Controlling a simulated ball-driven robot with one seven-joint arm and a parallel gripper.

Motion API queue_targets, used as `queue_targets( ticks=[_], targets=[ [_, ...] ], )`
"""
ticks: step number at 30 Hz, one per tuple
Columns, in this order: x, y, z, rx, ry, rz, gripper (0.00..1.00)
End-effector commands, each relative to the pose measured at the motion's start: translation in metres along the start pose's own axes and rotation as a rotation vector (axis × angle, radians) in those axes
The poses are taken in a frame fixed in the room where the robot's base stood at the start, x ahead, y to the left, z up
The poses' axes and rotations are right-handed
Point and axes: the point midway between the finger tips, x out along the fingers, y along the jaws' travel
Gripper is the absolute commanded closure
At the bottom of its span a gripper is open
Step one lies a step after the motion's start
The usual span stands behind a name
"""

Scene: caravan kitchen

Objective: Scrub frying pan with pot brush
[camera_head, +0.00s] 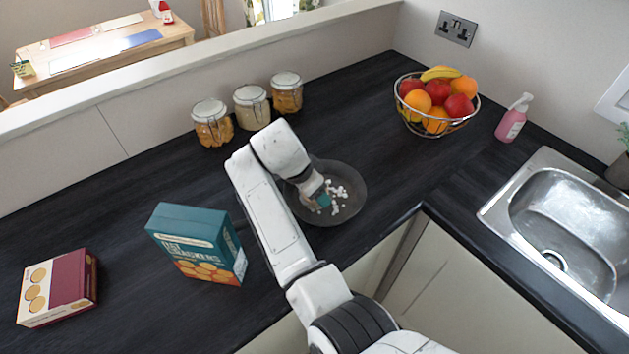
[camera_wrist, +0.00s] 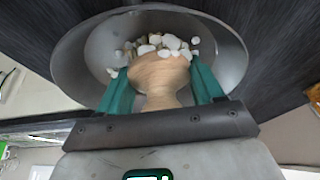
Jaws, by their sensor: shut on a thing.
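The dark round frying pan (camera_head: 355,188) lies on the black counter, with small white bits (camera_head: 338,192) scattered on its inside. My gripper (camera_head: 318,200) reaches down over the pan's left part. In the wrist view, its teal fingers (camera_wrist: 160,84) are shut on the pale wooden pot brush (camera_wrist: 158,98), one finger on each side. The brush is over the pan's inside (camera_wrist: 222,55), with white bits (camera_wrist: 160,43) around its far end. The brush's bristles are hidden, so I cannot tell whether they touch the pan. The brush is mostly hidden in the head view.
A teal cracker box (camera_head: 195,245) and a maroon box (camera_head: 58,288) stand left of my arm. Three glass jars (camera_head: 250,108) stand behind. A fruit bowl (camera_head: 437,103), pink bottle (camera_head: 513,118) and metal sink (camera_head: 570,225) are to the right. Counter between pan and bowl is clear.

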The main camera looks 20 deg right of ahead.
Motion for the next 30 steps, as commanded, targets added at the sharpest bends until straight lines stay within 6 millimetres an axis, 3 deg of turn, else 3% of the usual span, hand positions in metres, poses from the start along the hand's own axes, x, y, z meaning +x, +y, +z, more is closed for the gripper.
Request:
queue_targets(
  ticks=[9,24,30],
  targets=[
    [0.002,0.011,0.004,-0.001,-0.003,0.006,0.65],
    [0.009,0.013,-0.021,0.000,-0.002,0.005,0.65],
    [-0.004,0.012,-0.027,0.000,-0.001,0.003,0.65]
  ],
)
